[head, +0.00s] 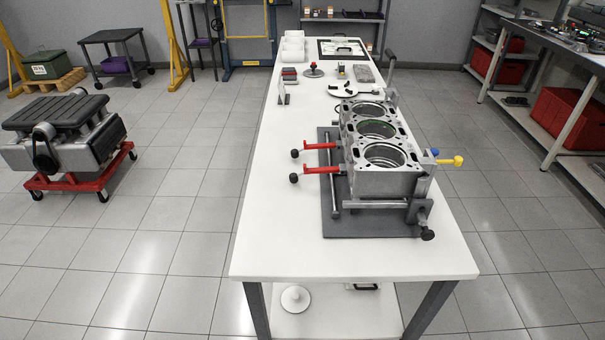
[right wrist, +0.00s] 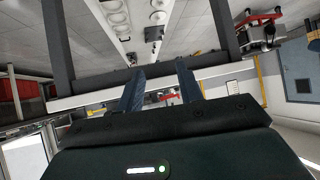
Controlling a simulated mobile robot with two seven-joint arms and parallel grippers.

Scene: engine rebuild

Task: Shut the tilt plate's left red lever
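The grey tilt plate (head: 370,223) lies on the white table with an engine block (head: 385,181) on it. Two red levers stick out from the block's left side. The farther red lever (head: 319,146) and the nearer red lever (head: 322,169) each end in a black knob and lie roughly level. I cannot tell which is the task's left lever. My right gripper (right wrist: 160,67) shows in the right wrist view with its two dark fingers apart and nothing between them. It is away from the levers. Neither gripper shows in the head view.
The white table (head: 262,235) has clear room left of the plate. A yellow lever (head: 450,161) and a grey bar with a black knob (head: 427,234) stick out at the right and near sides. Small parts and trays lie farther back. An engine on a red dolly (head: 80,182) stands left.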

